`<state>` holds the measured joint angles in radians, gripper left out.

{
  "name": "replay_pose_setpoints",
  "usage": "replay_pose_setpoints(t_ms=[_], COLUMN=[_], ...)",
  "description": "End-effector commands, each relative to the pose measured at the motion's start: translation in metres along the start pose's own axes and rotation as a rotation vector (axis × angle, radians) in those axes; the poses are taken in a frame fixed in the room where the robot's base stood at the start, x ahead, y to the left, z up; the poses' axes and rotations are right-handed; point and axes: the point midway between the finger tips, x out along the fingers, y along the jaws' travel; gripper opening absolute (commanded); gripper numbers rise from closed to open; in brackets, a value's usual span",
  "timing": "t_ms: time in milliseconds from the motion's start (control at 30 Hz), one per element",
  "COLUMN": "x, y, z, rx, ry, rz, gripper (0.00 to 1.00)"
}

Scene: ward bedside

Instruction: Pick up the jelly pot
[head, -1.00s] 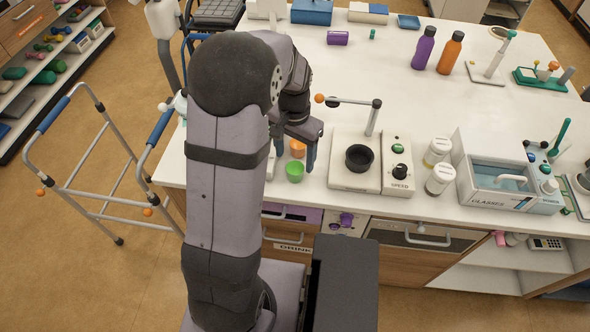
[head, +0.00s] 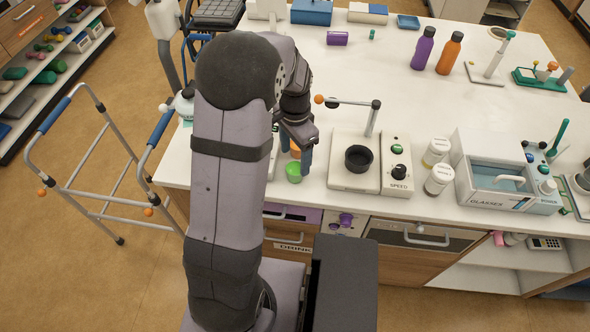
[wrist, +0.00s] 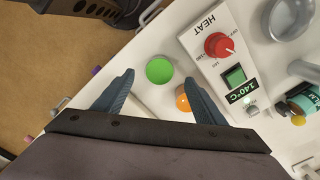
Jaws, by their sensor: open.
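Two small round things stand close together near the counter's front edge. One is a bright green pot (head: 293,173), seen from above as a green disc in the wrist view (wrist: 159,70). The other is orange (wrist: 181,97), partly hidden behind a finger there. No label shows which is the jelly pot. My gripper (wrist: 159,77) is open, its two blue-grey fingers spread. In the wrist view the green pot appears between and just beyond the fingertips. In the head view a finger overlaps the right side of the green pot; contact cannot be told.
A heater unit with a red knob (wrist: 217,45) stands close to the right in the wrist view. A stirrer with a black dish (head: 358,158) is right of my gripper. Two white jars (head: 438,180) and a glasses bath (head: 508,188) stand farther right.

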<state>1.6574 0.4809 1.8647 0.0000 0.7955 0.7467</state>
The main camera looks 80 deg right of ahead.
Motion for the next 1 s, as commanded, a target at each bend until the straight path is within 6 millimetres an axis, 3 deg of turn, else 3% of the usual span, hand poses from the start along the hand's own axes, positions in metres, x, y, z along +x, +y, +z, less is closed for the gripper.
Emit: replay_pose_setpoints(t_ms=[500, 833, 1000], x=[0.047, 0.052, 0.052], y=[0.002, 0.001, 0.001], z=[0.002, 0.001, 0.001], rx=[-0.001, -0.001, -0.001], ry=[-0.002, 0.0, 0.0], rz=[0.002, 0.0, 0.0], gripper=[0.65, 0.65, 0.24])
